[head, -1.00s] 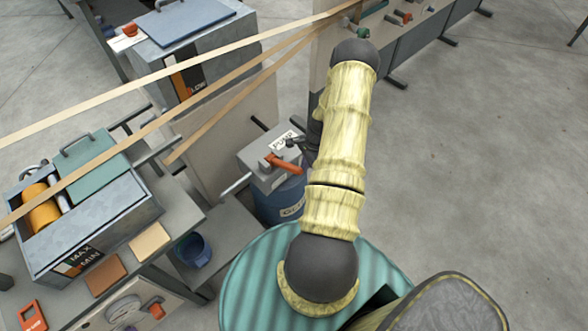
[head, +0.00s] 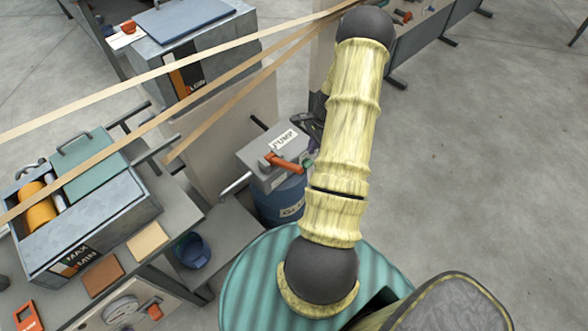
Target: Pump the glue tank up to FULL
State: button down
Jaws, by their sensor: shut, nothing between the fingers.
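The grey pump box (head: 250,157) with a white PUMP label (head: 283,141) sits on the blue drum (head: 272,205), whose label reads GLUE in part. Its orange lever (head: 285,163) points toward the lower right. My gripper (head: 309,154) is at the right of the pump box, close to the lever's end; my arm partly hides it. It is shut and empty; I cannot tell whether it touches the lever. A grey tank (head: 100,225) with an orange roller (head: 38,205) stands at left. Its gauge (head: 76,261) is marked MAX and MIN; the level is too small to read.
Tan paper strips (head: 150,75) run diagonally above the left side. A second grey unit (head: 205,50) stands behind. A blue cup (head: 192,250) is on a low shelf left of the drum. Open floor (head: 480,180) lies to the right.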

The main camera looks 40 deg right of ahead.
jog(key=b+v, duration=0.1)
jog(key=v, duration=0.7)
jog(key=shift+r, duration=0.2)
jog(key=w+a+r+n+h, duration=0.1)
jog(key=w+a+r+n, duration=0.2)
jog(key=a+r+n, duration=0.5)
jog(key=s+a+r+n, duration=0.2)
jog(key=a+n, duration=0.2)
jog(key=a, duration=0.4)
jog(key=s+a+r+n+t+h, duration=0.1)
jog(key=s+a+r+n, duration=0.1)
jog(key=a, duration=0.6)
jog(key=s+a+r+n+t, duration=0.1)
jog(key=s+a+r+n, duration=0.2)
jog(key=a+n, duration=0.3)
jog(key=shift+s+a+n+h, duration=0.4)
jog(key=shift+s+a, duration=0.35)
jog(key=shift+a, duration=0.45)
jog(key=shift+r, duration=0.1)
